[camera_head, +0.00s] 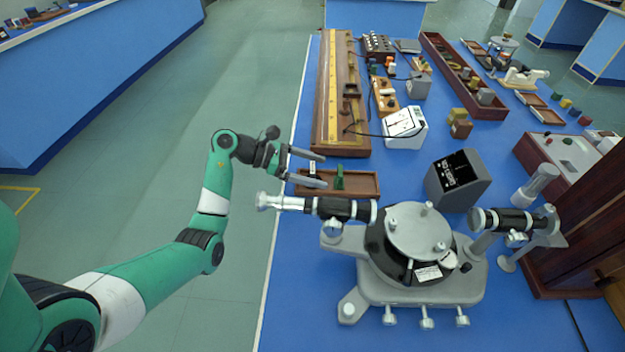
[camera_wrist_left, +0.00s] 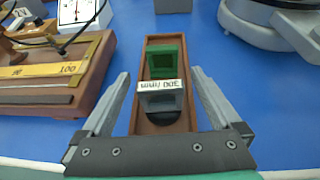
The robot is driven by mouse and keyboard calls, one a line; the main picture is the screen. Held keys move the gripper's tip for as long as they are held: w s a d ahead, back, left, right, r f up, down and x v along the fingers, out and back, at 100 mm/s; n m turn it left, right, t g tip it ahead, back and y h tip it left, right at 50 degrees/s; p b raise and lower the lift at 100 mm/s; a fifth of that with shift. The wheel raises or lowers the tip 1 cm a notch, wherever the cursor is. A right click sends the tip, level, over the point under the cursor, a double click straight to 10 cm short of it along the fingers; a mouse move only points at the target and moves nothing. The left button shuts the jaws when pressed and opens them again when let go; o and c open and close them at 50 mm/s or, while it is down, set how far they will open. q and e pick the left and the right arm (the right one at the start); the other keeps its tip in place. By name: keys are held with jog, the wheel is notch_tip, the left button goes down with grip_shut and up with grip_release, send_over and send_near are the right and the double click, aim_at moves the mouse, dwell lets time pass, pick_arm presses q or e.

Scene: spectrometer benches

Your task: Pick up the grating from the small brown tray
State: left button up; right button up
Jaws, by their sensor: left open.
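The small brown tray (camera_head: 362,182) lies near the left edge of the blue bench, and its rim (camera_wrist_left: 149,41) shows in the left wrist view. The grating, a grey piece with a white label (camera_wrist_left: 161,86) that reads upside down, stands at the near end of the tray. Its label (camera_head: 312,168) shows between my fingers in the head view. A green piece (camera_head: 339,178) stands farther along the tray, also in the left wrist view (camera_wrist_left: 167,60). My left gripper (camera_head: 323,171) is open, its fingers on either side of the grating, apart from it. My right gripper is not in view.
A spectrometer (camera_head: 415,240) with telescope tubes stands just in front of the tray. A long wooden board with a scale (camera_head: 331,100) lies behind it. A dark box (camera_head: 457,180) and a white meter (camera_head: 405,128) stand to the right. Blue bench shows around the tray.

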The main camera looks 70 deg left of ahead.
pick_arm(q)
jog(key=shift+x, duration=1.2)
jog(key=shift+s, duration=0.1)
jog(key=c, duration=1.5)
notch_tip(320, 180, up, 18)
jog(key=p, duration=0.8)
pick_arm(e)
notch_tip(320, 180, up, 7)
